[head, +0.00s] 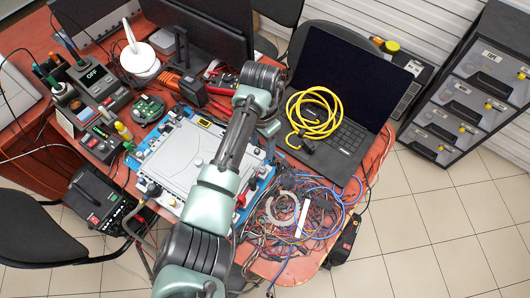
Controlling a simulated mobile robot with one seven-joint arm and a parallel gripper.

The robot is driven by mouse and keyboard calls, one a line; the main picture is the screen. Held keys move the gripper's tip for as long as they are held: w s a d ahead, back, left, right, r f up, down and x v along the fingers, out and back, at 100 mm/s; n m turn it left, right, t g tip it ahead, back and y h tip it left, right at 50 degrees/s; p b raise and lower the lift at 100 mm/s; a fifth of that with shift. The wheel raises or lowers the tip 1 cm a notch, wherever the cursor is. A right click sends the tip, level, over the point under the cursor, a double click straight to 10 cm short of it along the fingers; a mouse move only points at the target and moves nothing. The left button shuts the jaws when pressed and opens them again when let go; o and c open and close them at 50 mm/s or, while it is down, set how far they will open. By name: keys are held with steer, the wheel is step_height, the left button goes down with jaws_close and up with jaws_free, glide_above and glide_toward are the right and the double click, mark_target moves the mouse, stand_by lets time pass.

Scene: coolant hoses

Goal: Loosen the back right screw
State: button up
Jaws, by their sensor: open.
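A flat pale grey plate (188,150) lies on a blue base (140,153) on the red-brown table, left of my arm. Small dark knobs or screw heads sit around its edge, such as one at the front left (153,190). The back right corner lies close to my forearm, which partly covers it, and I cannot make out the back right screw. My gripper (268,128) hangs below my wrist, right of the plate's back right corner and beside the laptop. Its jaws are open, and I see nothing held in them; the fingertips are small and unclear.
An open laptop (338,80) with a coiled yellow cable (314,115) stands close right of my gripper. A tangle of wires (290,220) covers the front right of the table. Monitors (205,30), a soldering station (95,75) and small tools crowd the back and left.

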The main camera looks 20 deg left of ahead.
mark_target(262, 169)
step_height(262, 169, down, 12)
steer(key=shift+s+f+b, duration=0.15)
steer(key=shift+f+b, duration=0.05)
steer(key=shift+b, duration=0.65)
steer(key=shift+c, duration=0.3)
